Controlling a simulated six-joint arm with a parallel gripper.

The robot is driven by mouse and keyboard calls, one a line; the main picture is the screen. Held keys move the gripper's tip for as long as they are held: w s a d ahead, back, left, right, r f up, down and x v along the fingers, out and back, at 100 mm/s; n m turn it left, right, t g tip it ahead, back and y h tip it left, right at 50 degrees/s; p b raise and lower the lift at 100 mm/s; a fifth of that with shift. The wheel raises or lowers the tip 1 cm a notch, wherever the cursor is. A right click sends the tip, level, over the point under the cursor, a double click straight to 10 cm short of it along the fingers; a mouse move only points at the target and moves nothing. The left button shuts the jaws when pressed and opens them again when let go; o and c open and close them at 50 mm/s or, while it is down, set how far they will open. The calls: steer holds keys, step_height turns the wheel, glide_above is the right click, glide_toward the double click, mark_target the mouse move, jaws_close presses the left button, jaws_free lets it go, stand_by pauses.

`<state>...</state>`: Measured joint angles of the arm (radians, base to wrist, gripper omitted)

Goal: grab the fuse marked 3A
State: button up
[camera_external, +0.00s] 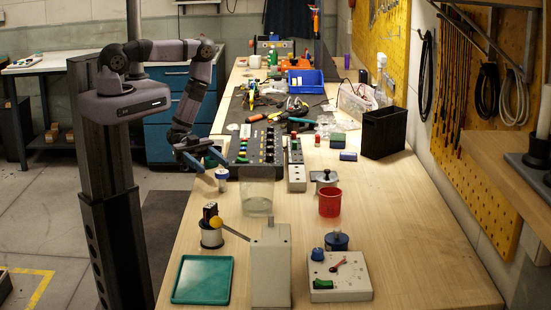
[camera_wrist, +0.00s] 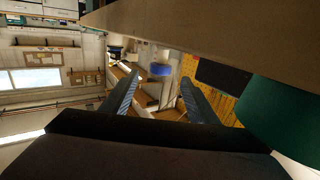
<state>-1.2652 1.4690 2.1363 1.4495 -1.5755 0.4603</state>
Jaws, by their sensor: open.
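I cannot make out a fuse marked 3A in either view; no marking is readable at this size. My gripper (camera_external: 203,160) is at the left edge of the wooden bench, beside the black panel with rows of knobs. In the wrist view my gripper (camera_wrist: 160,77) shows two dark fingers spread apart with nothing held between them. A small white-and-blue cylinder (camera_external: 221,175) stands just below and right of the gripper in the external view; I cannot tell what it is.
The knob panel (camera_external: 257,144) is right of my gripper, with a clear container (camera_external: 257,197) in front. The bench's right front is clear.

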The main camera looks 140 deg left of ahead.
mark_target(222, 181)
steer(key=shift+w, duration=0.15)
steer(key=shift+x, duration=2.5)
steer(key=shift+r, duration=0.1)
steer(key=c, duration=1.1)
